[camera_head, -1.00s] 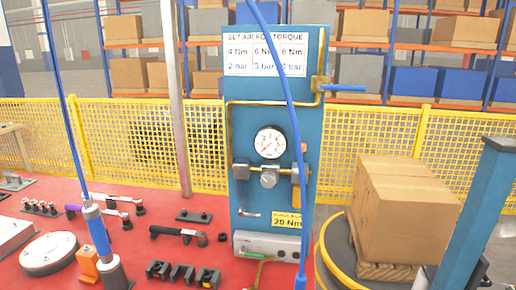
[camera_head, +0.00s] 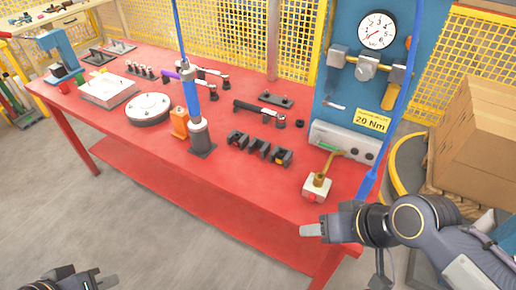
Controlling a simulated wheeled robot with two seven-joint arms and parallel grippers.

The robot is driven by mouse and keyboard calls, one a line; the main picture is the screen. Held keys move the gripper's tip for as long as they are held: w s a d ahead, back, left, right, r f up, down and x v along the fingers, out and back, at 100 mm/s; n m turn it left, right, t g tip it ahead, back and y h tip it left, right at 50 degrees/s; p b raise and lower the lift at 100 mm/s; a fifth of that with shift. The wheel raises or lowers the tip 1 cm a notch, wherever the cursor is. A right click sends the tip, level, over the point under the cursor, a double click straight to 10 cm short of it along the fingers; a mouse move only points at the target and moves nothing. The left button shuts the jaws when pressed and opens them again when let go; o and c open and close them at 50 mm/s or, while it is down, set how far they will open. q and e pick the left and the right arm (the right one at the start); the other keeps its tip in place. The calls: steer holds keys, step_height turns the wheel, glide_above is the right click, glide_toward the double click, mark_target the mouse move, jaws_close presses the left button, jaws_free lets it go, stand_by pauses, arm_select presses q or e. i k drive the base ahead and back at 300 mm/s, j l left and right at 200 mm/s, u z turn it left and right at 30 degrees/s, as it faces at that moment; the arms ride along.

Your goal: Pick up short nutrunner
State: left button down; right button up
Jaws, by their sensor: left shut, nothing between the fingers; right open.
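A blue and grey nutrunner (camera_head: 192,100) stands upright in a dark holder on the red table, with a blue hose rising from its top. A second blue tool end (camera_head: 367,186) hangs on a blue hose at the table's right end, partly hidden behind my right gripper. I cannot tell for sure which is the short one. My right gripper (camera_head: 322,222) is open and empty in front of the table's front right corner, pointing left. My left gripper (camera_head: 88,280) is shut and empty at the bottom left, over the floor, away from the table, and partly cut off.
The red table (camera_head: 230,180) carries black wrenches (camera_head: 258,109), black blocks (camera_head: 259,149), a round white plate (camera_head: 148,108) and a valve with a brass handle (camera_head: 317,186). A blue gauge panel (camera_head: 345,95) stands behind. Boxes (camera_head: 475,140) stand at right. Grey floor in front is clear.

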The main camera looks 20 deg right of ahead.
mark_target(196, 124)
steer(key=i+j, duration=0.15)
steer(key=j, duration=0.2)
steer(key=i+j+z, duration=0.15)
steer(key=j, duration=0.25)
steer(key=i+j, duration=0.15)
steer(key=j, duration=0.2)
steer(key=i+j+z, duration=0.15)
steer(key=j, duration=0.25)
steer(key=i+j, duration=0.1)
steer(key=j, duration=0.3)
steer(key=i+j+z, duration=0.15)
steer(key=j, duration=0.25)
steer(key=k, duration=0.05)
